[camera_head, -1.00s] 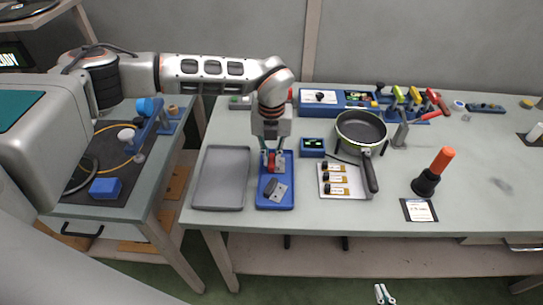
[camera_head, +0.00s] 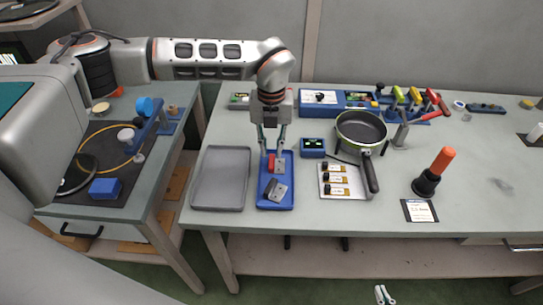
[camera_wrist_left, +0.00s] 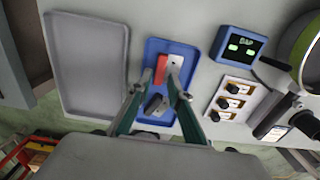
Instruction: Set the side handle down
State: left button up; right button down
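The blue tray (camera_head: 265,204) holds two side handles. One has a red grip (camera_head: 271,164) and a metal plate, and lies in its far half. The other has a black grip (camera_head: 271,186) and a metal plate (camera_head: 280,193), in the near half. My left gripper (camera_head: 272,152) is open just above the red-gripped handle. In the left wrist view its fingertips (camera_wrist_left: 156,86) stand apart, with the red grip (camera_wrist_left: 161,70) beyond them, and nothing is held. My right gripper (camera_head: 384,294) barely shows at the bottom edge; its opening is unclear.
An empty grey tray (camera_head: 210,206) stands left of the blue tray. To the right are a small display box (camera_head: 312,147), a white plate with several labelled parts (camera_head: 327,182), a frying pan (camera_head: 361,132) and an orange-handled tool (camera_head: 439,165). The table's right part is mostly clear.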

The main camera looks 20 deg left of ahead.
aim_at(271, 161)
pick_arm(q)
notch_tip(271, 161, up, 8)
jog(key=shift+r, duration=0.1)
dwell(0.6)
